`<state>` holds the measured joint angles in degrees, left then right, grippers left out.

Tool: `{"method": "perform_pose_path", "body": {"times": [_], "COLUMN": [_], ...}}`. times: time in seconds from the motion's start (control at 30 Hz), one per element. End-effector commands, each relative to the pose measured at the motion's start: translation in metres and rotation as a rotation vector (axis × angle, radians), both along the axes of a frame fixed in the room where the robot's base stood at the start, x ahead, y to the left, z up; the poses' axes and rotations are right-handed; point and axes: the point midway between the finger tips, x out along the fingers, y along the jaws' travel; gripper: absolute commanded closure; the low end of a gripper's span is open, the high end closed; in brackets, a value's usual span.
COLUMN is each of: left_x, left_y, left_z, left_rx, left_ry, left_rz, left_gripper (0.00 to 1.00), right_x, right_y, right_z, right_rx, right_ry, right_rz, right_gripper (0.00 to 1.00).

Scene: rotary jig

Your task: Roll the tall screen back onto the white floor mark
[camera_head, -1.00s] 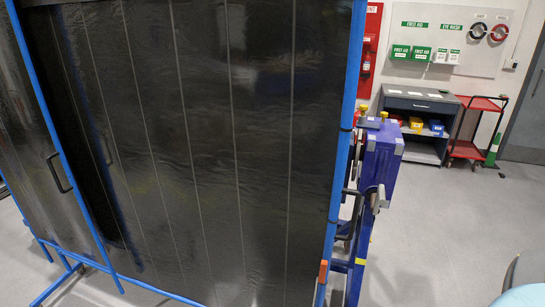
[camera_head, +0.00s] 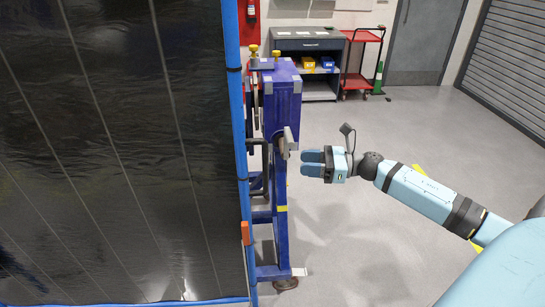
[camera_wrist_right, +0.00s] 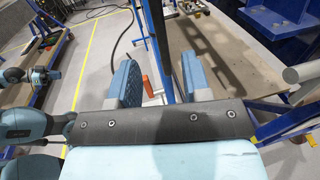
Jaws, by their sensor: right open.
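The tall screen (camera_head: 120,150) is a dark, glossy strip panel in a blue tube frame. It fills the left of the head view and stands upright; its right post (camera_head: 236,150) carries an orange piece low down. My right gripper (camera_head: 306,163) is open and empty, right of that post and apart from it, in front of the purple-blue jig stand. The wrist view shows its two blue fingers (camera_wrist_right: 160,78) spread, with a blue post beyond. A small white patch (camera_head: 300,272) shows on the floor by the stand's foot; I cannot tell if it is the mark.
The jig stand (camera_head: 282,110) with a metal shaft end stands close beside the screen's right post. A grey cabinet (camera_head: 306,45) and a red trolley (camera_head: 362,62) stand at the back wall. Open floor lies at right. Light-blue arm parts (camera_wrist_right: 22,124) show at left in the wrist view.

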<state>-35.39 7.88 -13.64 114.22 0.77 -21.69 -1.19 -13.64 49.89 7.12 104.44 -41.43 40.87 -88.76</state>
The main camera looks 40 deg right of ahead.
Motion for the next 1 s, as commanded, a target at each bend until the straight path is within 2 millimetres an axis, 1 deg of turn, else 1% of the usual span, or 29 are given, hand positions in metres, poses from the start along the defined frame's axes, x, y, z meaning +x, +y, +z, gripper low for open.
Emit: {"method": "perform_pose_path", "body": {"times": [0.2,0.5,0.6,0.8,1.0], "left_x": [0.000,0.003,0.003,0.003,0.003], "left_y": [0.002,0.003,0.003,0.003,0.003], "left_z": [0.012,0.032,0.036,0.040,0.039], "left_rx": [0.003,0.004,0.004,0.004,0.004], "left_ry": [0.000,-0.005,-0.006,-0.007,-0.007], "left_rz": [0.002,0.003,0.003,0.002,0.002], "left_gripper": [1.00,1.00,1.00,1.00,1.00], "right_x": [0.025,0.066,0.076,0.088,0.089], "right_y": [0.026,0.072,0.083,0.096,0.098], "right_z": [0.005,0.004,0.003,0.001,-0.001], "right_rx": [0.008,0.011,0.010,0.010,0.009], "right_ry": [0.000,0.003,0.003,0.005,0.005], "right_rz": [0.000,-0.003,-0.002,-0.003,-0.003], "right_gripper": [0.56,0.56,0.56,0.56,0.56]}}
